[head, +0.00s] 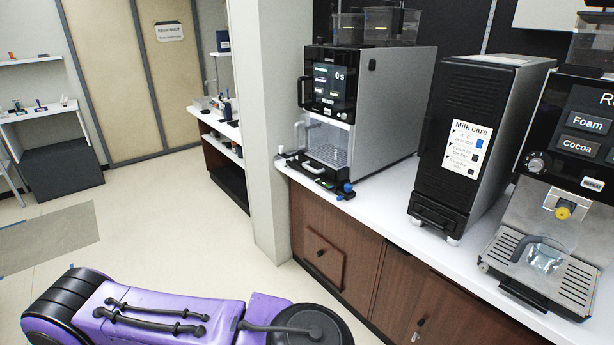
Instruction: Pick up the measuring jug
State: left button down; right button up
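A clear jug (546,257) with a grey handle, which looks like the measuring jug, stands on the drip tray (506,258) of the coffee machine at the far right of the head view. It is below the machine's spout (563,212). Its handle points left. The jug appears upright, and I cannot make out any markings on it. A purple and black link of my arm crosses the bottom left, well away from the jug. Neither of my grippers is in view.
The black milk cooler (468,140) stands on the white counter (395,205) left of the coffee machine. A silver machine (385,105) stands further left, with small items by its front. Wooden cabinets (345,245) are below. Open floor (185,215) lies left.

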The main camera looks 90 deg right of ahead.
aim_at(551, 247)
jog(key=z, duration=4.4)
jog(key=i, duration=0.5)
jog(key=k, duration=1.3)
jog(key=z, duration=0.4)
jog(key=i, duration=0.7)
jog(key=z, duration=0.25)
